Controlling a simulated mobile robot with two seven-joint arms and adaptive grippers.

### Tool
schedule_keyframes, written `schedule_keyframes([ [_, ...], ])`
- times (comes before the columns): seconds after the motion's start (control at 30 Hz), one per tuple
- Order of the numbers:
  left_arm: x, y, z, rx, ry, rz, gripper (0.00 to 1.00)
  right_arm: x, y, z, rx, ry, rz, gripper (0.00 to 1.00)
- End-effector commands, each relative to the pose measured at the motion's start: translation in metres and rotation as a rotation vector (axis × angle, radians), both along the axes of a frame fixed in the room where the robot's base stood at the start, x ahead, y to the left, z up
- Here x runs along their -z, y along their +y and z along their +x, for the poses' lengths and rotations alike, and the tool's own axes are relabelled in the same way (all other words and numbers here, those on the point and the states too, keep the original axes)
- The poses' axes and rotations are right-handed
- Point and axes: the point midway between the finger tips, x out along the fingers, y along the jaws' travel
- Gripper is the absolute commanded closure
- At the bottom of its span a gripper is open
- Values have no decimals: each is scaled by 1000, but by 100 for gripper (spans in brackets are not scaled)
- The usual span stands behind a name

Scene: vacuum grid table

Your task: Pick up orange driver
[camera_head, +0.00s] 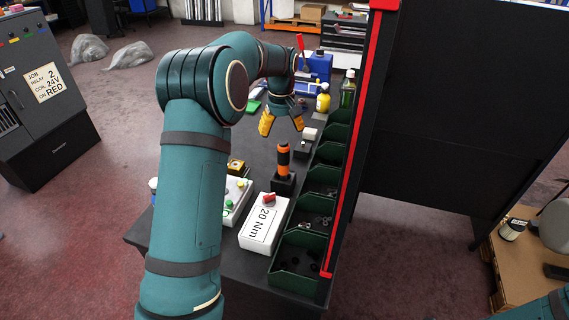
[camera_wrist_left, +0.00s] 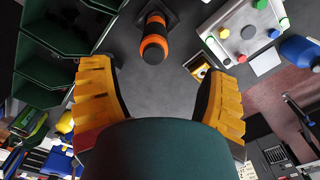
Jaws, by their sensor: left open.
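The orange driver (camera_head: 283,160) has an orange body with black bands and stands upright in a black holder (camera_head: 283,183) on the dark table. In the left wrist view the driver (camera_wrist_left: 154,40) shows near the top, beyond the fingertips. My left gripper (camera_head: 282,125) has yellow fingers, is open and empty, and hangs above and behind the driver in the head view. In the left wrist view its fingers (camera_wrist_left: 160,95) are wide apart with bare table between them. My right gripper is not in view.
Green bins (camera_head: 297,262) line the table's right side beside a red-edged black panel (camera_head: 357,140). A white box marked 20 Nm (camera_head: 263,222) and a button box (camera_head: 236,203) stand nearer. Yellow (camera_head: 323,100) and green bottles (camera_head: 347,92) stand at the back.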

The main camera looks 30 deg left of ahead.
Motion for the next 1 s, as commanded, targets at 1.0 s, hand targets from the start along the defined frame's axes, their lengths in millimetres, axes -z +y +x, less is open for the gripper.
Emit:
schedule_keyframes([
  [1.0,85,-2,6,0,-2,-1,24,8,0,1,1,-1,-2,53],
])
